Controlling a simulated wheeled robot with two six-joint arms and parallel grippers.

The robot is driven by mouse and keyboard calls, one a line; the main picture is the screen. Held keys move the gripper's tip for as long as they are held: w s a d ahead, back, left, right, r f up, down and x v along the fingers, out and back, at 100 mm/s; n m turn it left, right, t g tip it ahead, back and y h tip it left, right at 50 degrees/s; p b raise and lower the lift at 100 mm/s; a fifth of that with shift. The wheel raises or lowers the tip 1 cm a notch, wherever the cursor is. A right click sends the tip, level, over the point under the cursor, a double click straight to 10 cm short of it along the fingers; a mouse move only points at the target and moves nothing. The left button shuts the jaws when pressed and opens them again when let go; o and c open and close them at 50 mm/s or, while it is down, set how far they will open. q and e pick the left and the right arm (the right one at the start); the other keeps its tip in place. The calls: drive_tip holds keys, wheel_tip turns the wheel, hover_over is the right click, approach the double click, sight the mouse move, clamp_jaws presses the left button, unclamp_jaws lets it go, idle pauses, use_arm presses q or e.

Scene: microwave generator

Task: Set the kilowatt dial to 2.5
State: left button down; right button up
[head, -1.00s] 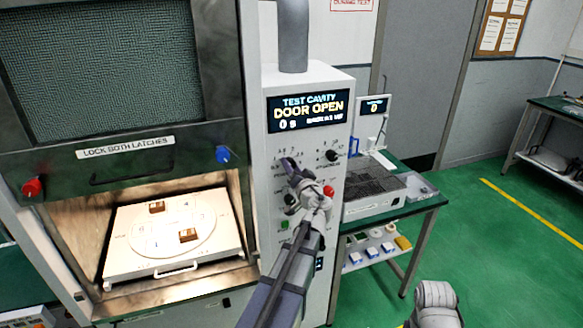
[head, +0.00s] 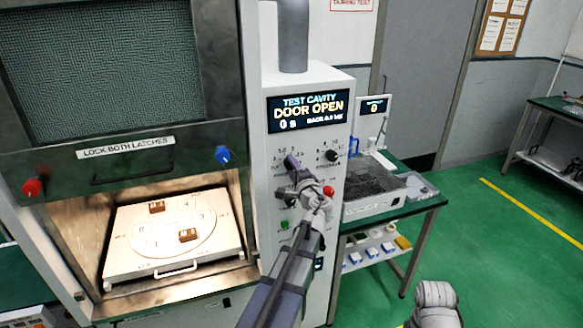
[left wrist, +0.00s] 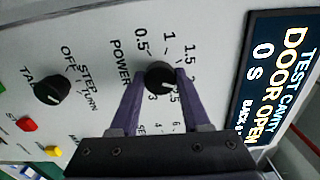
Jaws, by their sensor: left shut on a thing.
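The kilowatt dial (left wrist: 158,77) is a round black knob by the word POWER in the left wrist view, with numbers around it, among them 0.5, 1 and 1.5. A pale mark shows on its lower right side; the numbers there are partly covered by a finger, so its exact setting is unclear. My left gripper (left wrist: 157,78) is shut on the dial, one purple finger on each side. In the head view my left gripper (head: 292,164) is at the control panel (head: 265,188) and hides the dial. My right gripper is not in view.
The lit display (head: 309,110) reads DOOR OPEN and 0 s. Another black knob (head: 332,156) is right of my gripper, with a red button (head: 328,191) below. In the left wrist view a black knob (left wrist: 52,90) is marked OFF, STEP and TURN. The open cavity is at left.

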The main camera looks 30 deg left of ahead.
use_arm(q)
drive_tip(key=m, duration=0.4)
drive_tip(key=shift+m, duration=2.2)
drive_tip(key=shift+c, duration=1.8)
unclamp_jaws()
drive_tip(key=shift+d, duration=0.1)
drive_tip(key=v, duration=0.7)
drive_tip(key=shift+s+d, duration=0.2)
drive_tip(key=shift+s, duration=0.15)
